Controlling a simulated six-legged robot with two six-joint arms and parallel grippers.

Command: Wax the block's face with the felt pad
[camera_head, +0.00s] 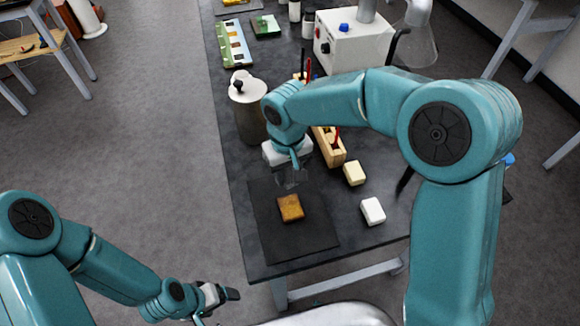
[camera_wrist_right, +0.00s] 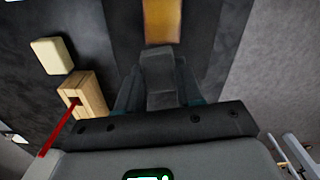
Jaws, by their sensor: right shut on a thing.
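The brown block (camera_head: 290,207) lies on a dark mat (camera_head: 322,236) near the table's front end. It also shows at the top of the right wrist view (camera_wrist_right: 162,22), with a golden-brown upper face. My right gripper (camera_head: 287,180) points down over the mat's far part, behind the block and apart from it. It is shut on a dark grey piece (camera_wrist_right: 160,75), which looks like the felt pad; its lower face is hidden. My left gripper (camera_head: 229,294) is off the table at lower left, and its finger gap is unclear.
A cream block (camera_head: 354,173) and a white block (camera_head: 373,211) lie right of the mat. A wooden holder (camera_head: 331,154) with red-handled tools stands behind the cream block. A grey canister (camera_head: 249,118) stands behind my right gripper. A white box (camera_head: 352,49) stands farther back.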

